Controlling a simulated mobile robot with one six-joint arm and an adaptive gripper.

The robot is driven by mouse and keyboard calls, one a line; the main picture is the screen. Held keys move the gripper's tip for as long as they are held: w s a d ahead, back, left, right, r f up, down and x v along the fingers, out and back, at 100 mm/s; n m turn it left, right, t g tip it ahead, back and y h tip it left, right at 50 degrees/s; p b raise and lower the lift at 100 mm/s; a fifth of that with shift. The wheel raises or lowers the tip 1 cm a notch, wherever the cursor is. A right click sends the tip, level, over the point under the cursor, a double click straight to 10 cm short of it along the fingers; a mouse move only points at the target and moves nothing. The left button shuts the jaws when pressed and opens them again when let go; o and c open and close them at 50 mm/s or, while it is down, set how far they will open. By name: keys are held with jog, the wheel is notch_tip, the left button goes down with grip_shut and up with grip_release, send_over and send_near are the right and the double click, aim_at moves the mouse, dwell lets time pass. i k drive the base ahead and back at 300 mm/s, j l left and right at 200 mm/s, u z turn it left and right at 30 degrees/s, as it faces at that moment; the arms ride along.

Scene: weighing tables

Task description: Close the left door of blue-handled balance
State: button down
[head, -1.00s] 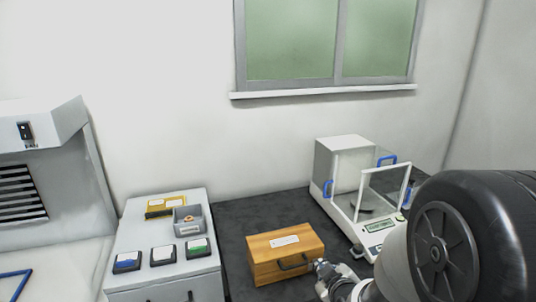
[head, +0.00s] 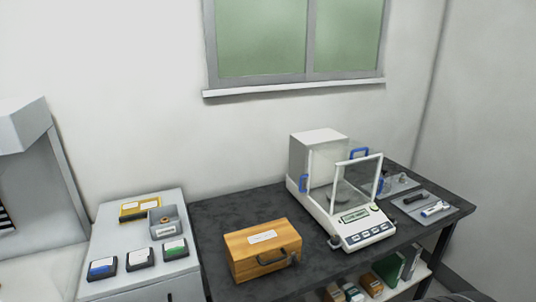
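The blue-handled balance (head: 322,198) stands on the dark table in the head view. It has a grey rear housing, clear draft-shield panels, a white front frame and a keypad with a display. Another blue handle (head: 359,153) is at the top, and one more shows at the right side. The clear panels make it hard to tell how far the left door is open. My gripper is not in view.
A wooden box (head: 262,252) with a dark handle sits left of the balance on the dark table (head: 222,212). Small tools lie on trays (head: 424,206) at the right. A grey cabinet (head: 155,268) with labelled cases stands at the left. A shelf below holds several boxes.

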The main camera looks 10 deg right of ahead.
aim_at(299, 156)
jog(key=i+l, duration=0.15)
jog(key=i, duration=0.4)
jog(key=i+l, duration=0.1)
jog(key=i, duration=0.5)
